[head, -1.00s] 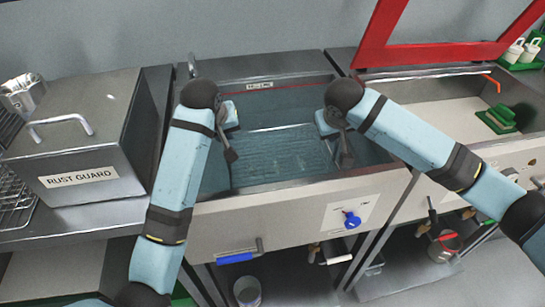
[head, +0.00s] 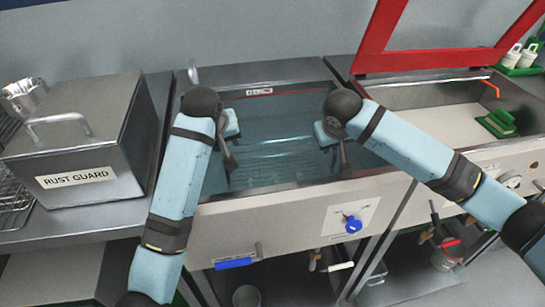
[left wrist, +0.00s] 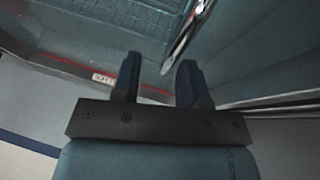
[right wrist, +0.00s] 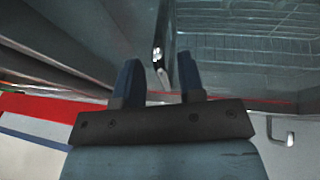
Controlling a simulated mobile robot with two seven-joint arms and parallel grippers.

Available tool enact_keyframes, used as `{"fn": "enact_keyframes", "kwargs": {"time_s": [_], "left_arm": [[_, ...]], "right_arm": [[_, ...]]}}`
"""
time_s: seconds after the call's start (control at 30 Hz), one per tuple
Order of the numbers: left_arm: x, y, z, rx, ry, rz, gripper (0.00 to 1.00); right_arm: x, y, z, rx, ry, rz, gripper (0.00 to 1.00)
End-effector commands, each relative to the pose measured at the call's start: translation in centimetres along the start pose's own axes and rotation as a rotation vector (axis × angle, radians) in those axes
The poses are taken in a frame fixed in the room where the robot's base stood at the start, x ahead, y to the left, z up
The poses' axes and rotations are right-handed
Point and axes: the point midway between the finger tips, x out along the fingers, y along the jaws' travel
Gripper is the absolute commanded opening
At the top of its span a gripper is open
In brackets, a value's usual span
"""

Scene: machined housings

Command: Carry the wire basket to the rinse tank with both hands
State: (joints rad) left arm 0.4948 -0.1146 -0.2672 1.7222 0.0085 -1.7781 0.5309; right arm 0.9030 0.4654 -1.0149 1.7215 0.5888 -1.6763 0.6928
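The wire basket (head: 285,150) lies under water in the middle tank (head: 300,206); only its faint mesh and a pale edge line show through the water. It also shows in the left wrist view (left wrist: 115,12) and the right wrist view (right wrist: 245,32). My left gripper (head: 229,160) points down inside the tank's left side, fingers apart. My right gripper (head: 345,155) does likewise on the right. In each wrist view a thin bright metal piece shows near or between the spread fingertips; I see neither gripper clamped on it. The tank's label is too small to read.
A metal box marked RUST GUARD (head: 80,140) stands on the left counter. A second tank (head: 430,95) with a raised red-framed lid (head: 440,58) is at right, a green block (head: 497,124) on its edge. A blue knob (head: 353,224) sits on the front panel.

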Motion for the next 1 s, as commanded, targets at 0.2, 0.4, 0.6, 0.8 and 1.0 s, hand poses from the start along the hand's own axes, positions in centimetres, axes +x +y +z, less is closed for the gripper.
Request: {"fn": "enact_keyframes", "kwargs": {"time_s": [0.2, 0.4, 0.6, 0.8, 1.0], "left_arm": [[1.1, -0.6, 0.8, -0.002, -0.021, -0.012, 0.39], [-1.4, -0.4, 0.8, -0.002, -0.013, -0.01, 0.39], [-5.4, -0.1, 0.6, 0.0, 0.002, -0.004, 0.39], [-8.1, 0.1, 0.6, 0.002, 0.01, -0.001, 0.39], [-9.1, 0.2, 0.6, 0.002, 0.013, -0.001, 0.39]], "right_arm": [[0.4, 0.1, 0.1, 0.002, 0.0, 0.002, 0.36], [0.4, 0.1, 0.1, 0.003, 0.0, 0.003, 0.36], [0.2, 0.2, 0.1, 0.004, 0.0, 0.004, 0.36], [0.1, 0.2, 0.0, 0.004, 0.0, 0.004, 0.36], [-0.4, 0.2, -0.1, 0.004, 0.001, 0.003, 0.36]]}}
